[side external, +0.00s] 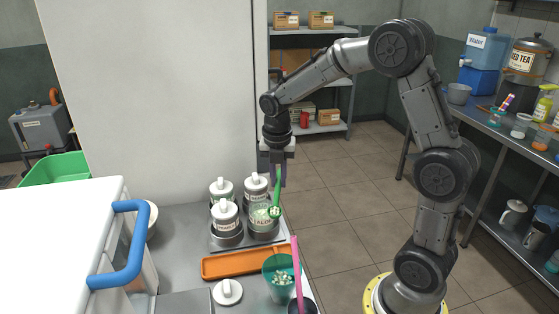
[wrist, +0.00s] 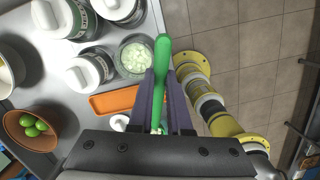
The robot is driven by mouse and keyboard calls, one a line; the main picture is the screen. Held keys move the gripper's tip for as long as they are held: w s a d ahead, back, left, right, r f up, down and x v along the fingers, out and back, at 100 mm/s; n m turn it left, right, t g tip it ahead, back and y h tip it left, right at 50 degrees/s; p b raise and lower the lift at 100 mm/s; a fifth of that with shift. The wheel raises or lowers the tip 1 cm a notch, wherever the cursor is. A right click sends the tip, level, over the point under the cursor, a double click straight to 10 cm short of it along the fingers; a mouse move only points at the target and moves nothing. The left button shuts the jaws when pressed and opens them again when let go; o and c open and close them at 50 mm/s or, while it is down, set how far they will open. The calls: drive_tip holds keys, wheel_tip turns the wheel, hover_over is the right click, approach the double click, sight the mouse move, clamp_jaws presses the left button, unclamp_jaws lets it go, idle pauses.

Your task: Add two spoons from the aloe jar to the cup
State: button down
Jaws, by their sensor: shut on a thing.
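My gripper (side external: 277,172) is shut on the handle of a green spoon (side external: 279,187), which hangs down with white cubes in its bowl. In the side view the spoon's bowl overlaps the open aloe jar (side external: 262,226); whether it is above or beside the jar is unclear. The wrist view shows the gripper fingers (wrist: 164,88) around the green spoon (wrist: 162,55), with the jar's pale cubes (wrist: 135,57) to the left. The teal see-through cup (side external: 280,283) stands nearer the front with white cubes inside. A white lid (side external: 227,292) lies left of the cup.
Several lidded jars (side external: 224,215) stand with the aloe jar in a metal rack. An orange tray (side external: 232,264) lies between rack and cup. A pink handle (side external: 299,265) rises from a dark container (side external: 302,307) beside the cup. A blue-handled white block (side external: 60,235) stands left.

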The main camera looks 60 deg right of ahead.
sight(277, 216)
drive_tip(key=s+a+n, duration=0.1)
drive_tip(key=s+a, duration=0.1)
drive_tip(key=a, duration=0.1)
drive_tip(key=s+a+n, duration=0.1)
drive_tip(key=a, duration=0.2)
drive_tip(key=s+a+n, duration=0.1)
drive_tip(key=s+a, duration=0.1)
drive_tip(key=a, duration=0.1)
drive_tip(key=shift+s+a+r+n, duration=0.15)
drive_tip(key=shift+s+r+n, duration=0.05)
drive_tip(key=shift+s+n, duration=0.15)
drive_tip(key=shift+a+r, duration=0.1)
drive_tip(key=shift+a, duration=0.1)
drive_tip(key=g+h, duration=0.1)
drive_tip(key=f+g+h, duration=0.1)
drive_tip(key=g, duration=0.1)
drive_tip(key=shift+w+a+f+h, duration=0.1)
drive_tip(key=shift+w+a+h, duration=0.1)
drive_tip(key=shift+h, duration=0.2)
drive_tip(key=g+h, duration=0.1)
drive_tip(key=f+g+h, duration=0.1)
drive_tip(key=g+h, duration=0.1)
drive_tip(key=shift+w+a+f+g, duration=0.15)
drive_tip(key=shift+f+g, duration=0.1)
drive_tip(key=shift+g, duration=0.15)
drive_tip(key=g+h, duration=0.3)
drive_tip(key=shift+w+a+f, duration=0.15)
